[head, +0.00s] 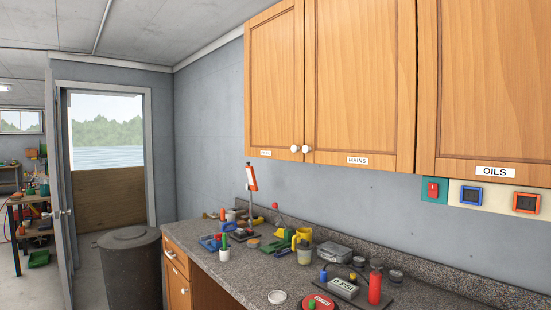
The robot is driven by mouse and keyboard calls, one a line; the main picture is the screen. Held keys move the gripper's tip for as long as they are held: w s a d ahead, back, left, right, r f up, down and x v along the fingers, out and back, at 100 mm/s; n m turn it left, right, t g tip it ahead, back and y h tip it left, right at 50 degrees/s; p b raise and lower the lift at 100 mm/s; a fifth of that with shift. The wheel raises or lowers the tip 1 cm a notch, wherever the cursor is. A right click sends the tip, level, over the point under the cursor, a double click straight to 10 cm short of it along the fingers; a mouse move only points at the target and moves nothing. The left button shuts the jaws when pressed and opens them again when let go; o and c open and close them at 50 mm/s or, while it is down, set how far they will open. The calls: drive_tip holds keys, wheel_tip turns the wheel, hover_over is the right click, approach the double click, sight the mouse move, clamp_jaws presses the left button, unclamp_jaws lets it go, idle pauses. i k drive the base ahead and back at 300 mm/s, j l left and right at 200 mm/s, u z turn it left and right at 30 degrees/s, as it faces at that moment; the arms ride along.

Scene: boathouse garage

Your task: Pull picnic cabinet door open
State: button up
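No label that I can clearly read as picnic shows in the head view. The narrow upper wooden door (274,85) at the left is shut. It has a white knob (294,148) at its lower right and a small label (265,153) too small to read surely. The door beside it, labelled MAINS (335,90), is shut with a white knob (307,149) at its lower left. The OILS door (495,85) at the right is shut. A lower wooden door (178,290) under the counter's left end also looks shut. My gripper is not in view.
A speckled counter (235,282) below the upper doors carries tools, cups and a red bottle (375,286). A dark round bin (130,270) stands left of the counter. Beyond it is an open doorway (108,175). Coloured switches (472,195) are on the wall.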

sight(274, 74)
drive_tip(key=i+j, duration=0.45)
drive_tip(key=j, duration=0.15)
drive_tip(key=i+j, duration=0.4)
drive_tip(key=j, duration=0.15)
drive_tip(key=i+j, duration=0.45)
drive_tip(key=j, duration=0.15)
